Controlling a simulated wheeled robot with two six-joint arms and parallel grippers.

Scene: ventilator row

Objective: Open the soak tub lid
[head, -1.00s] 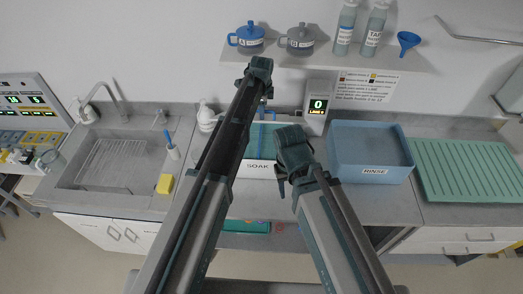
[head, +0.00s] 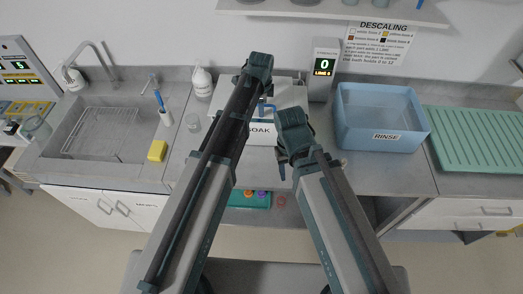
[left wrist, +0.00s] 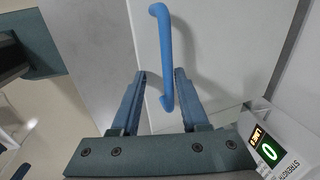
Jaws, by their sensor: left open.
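The soak tub (head: 258,139) stands at the back of the counter, partly hidden by my arms. Its white lid (head: 287,95) shows flat over the top and fills much of the left wrist view (left wrist: 222,45). A blue handle (head: 267,106) stands on the lid. My left gripper (head: 264,92) is above the lid. In the left wrist view, its fingers (left wrist: 160,75) are open, one on each side of the lower end of the blue handle (left wrist: 164,45); I cannot tell if they touch it. My right gripper (head: 282,160) is in front of the tub; its jaws are unclear.
A blue rinse tub (head: 377,140) and a green ribbed drainer (head: 480,140) are to the right. A display (head: 323,70) reading 0 stands behind, near the lid. A sink (head: 95,135), yellow sponge (head: 157,151) and bottle (head: 202,82) are to the left. A shelf (head: 330,10) hangs above.

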